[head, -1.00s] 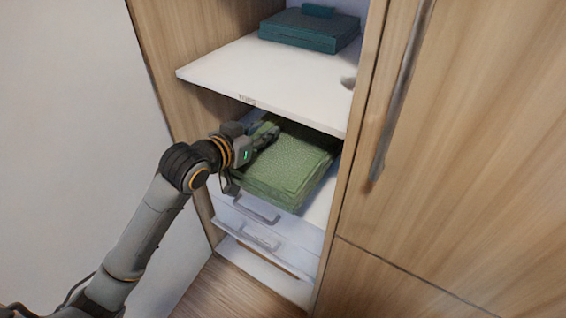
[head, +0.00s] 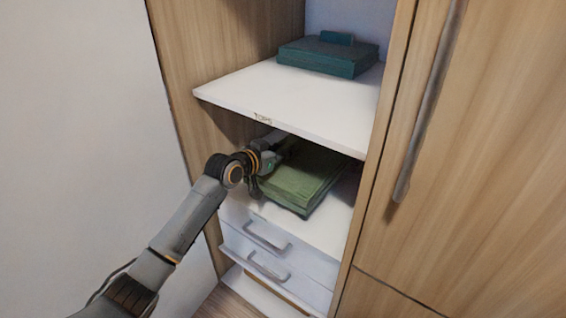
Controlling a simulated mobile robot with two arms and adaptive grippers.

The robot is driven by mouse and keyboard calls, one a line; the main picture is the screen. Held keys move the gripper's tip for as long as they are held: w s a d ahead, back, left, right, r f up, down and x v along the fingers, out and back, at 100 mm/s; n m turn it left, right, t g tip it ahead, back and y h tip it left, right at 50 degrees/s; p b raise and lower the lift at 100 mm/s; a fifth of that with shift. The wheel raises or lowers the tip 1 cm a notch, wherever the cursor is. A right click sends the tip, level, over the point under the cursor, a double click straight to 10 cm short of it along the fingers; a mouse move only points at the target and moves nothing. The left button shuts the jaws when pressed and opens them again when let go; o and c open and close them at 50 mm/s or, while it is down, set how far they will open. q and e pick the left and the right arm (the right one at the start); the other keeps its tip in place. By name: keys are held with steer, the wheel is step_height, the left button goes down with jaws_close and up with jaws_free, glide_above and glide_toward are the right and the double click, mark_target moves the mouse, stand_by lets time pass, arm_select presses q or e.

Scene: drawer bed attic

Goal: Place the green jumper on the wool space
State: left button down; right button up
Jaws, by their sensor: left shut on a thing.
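The green jumper (head: 303,180) is a folded, pale green stack in the lower compartment of the wardrobe, under the white upper shelf. My left gripper (head: 276,168) is at its left side, shut on the jumper's left edge; the fingertips are partly hidden by the arm and shadow. The jumper is over the lower white shelf (head: 322,228); I cannot tell whether it rests on it fully. A label on the upper shelf's front edge seems to read "TOPS"; no label for the wool space is readable. My right gripper is not in view.
The upper white shelf (head: 290,105) holds a folded dark teal garment (head: 325,57) and overhangs the lower compartment. Two white drawers with handles (head: 267,236) sit below. A closed wooden door (head: 490,150) with a long handle stands at right. Bare shelf shows in front of the jumper.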

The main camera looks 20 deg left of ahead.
arm_select(q)
step_height(320, 180, down, 3)
steer(key=shift+r+b, duration=0.2)
steer(key=shift+b, duration=0.3)
steer(key=shift+w+f, duration=0.1)
steer(key=shift+f, duration=0.2)
steer(key=shift+r, duration=0.1)
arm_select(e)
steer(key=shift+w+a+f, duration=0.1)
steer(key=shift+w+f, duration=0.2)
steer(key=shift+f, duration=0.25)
arm_select(q)
steer(key=c, duration=1.2)
jaws_free()
steer(key=shift+f, duration=0.2)
steer(key=shift+o, duration=0.2)
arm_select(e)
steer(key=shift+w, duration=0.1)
arm_select(q)
steer(key=shift+r, duration=0.15)
